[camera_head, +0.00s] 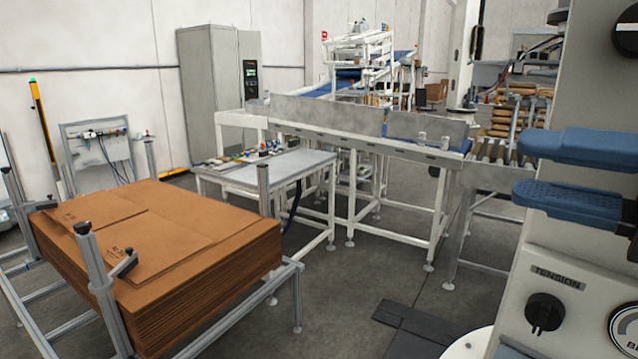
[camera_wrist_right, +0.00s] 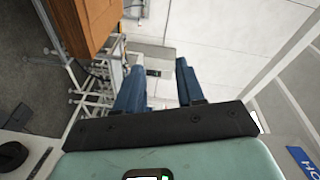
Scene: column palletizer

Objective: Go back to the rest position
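My right gripper (camera_head: 522,167) is at the right edge of the head view, with its two blue fingers one above the other and a clear gap between them. It is open and empty. In the right wrist view, the same gripper (camera_wrist_right: 156,78) has its fingers apart with only distant background between them. Its arm is mostly outside the head view. My left gripper does not show in either view.
A light panel with a TENSION knob (camera_head: 545,312) stands close at the right. A stack of flat brown cardboard (camera_head: 200,225) sits in a metal frame at the left. A conveyor (camera_head: 370,145) and a small table (camera_head: 285,165) stand behind. Grey floor (camera_head: 350,290) lies open between.

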